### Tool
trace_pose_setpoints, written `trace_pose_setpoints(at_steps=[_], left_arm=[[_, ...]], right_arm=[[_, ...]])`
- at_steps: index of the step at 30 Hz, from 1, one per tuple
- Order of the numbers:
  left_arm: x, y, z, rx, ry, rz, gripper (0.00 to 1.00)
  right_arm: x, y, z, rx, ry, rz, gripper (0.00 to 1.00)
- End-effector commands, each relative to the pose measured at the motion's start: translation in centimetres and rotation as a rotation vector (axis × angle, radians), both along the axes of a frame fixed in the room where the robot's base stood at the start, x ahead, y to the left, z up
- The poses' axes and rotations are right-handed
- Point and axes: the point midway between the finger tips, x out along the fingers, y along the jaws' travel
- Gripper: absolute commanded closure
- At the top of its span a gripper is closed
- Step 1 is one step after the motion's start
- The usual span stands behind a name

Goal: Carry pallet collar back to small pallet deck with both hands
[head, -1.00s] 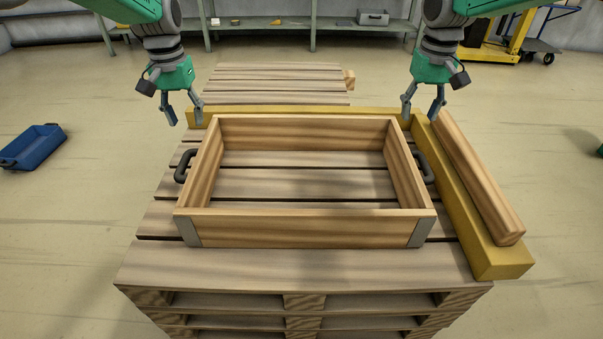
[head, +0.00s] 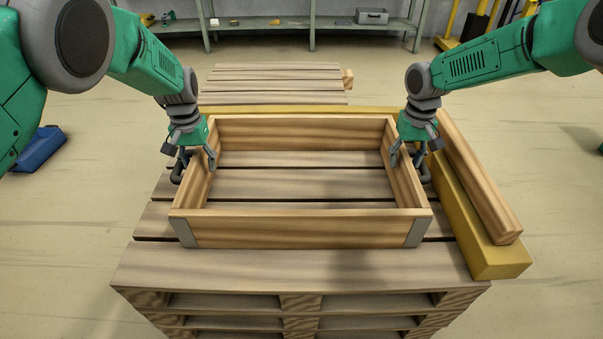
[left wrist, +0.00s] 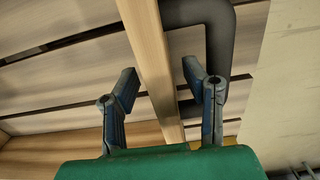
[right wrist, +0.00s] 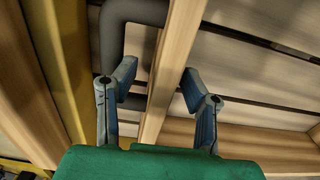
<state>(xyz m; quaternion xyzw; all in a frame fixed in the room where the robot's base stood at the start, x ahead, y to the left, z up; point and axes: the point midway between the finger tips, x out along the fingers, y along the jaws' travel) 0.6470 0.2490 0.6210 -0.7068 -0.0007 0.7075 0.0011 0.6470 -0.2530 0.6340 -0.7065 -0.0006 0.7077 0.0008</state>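The pallet collar (head: 310,228), a rectangular wooden frame with metal front corners, lies flat on the large pallet stack (head: 290,268). Dark handles sit on its left and right sides; they show in the left wrist view as a handle (left wrist: 218,45) and in the right wrist view as a handle (right wrist: 112,42). My left gripper (head: 196,164) is open, its fingers either side of the collar's left wall. My right gripper (head: 407,160) is open, its fingers either side of the right wall. Neither visibly grips the wall. A smaller slatted pallet deck (head: 275,82) is behind the stack.
A yellow beam (head: 475,240) runs along the stack's right edge, with a loose wooden beam (head: 475,185) on it. Another yellow beam runs along the back edge. A blue bin (head: 40,148) is on the floor at left. A shelf bench (head: 335,23) stands at the back.

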Motion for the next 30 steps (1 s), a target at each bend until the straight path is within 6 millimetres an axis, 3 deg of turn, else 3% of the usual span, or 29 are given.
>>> trace_pose_setpoints(at_steps=[10,13,14,30], left_arm=[[0.01,0.18,-0.33,-0.002,0.0,0.001,0.6],[0.01,0.12,-0.31,-0.001,0.0,0.001,0.96],[0.01,0.11,-0.3,0.0,0.0,0.001,1.0],[0.13,0.07,0.48,-0.001,-0.005,0.0,1.0]], right_arm=[[0.03,0.17,-0.22,-0.002,-0.001,0.001,0.6],[0.03,0.11,-0.24,-0.001,-0.001,0.0,0.95],[0.03,0.09,-0.25,0.0,-0.001,0.0,1.0],[0.12,0.05,0.45,0.0,-0.006,-0.001,1.0]])
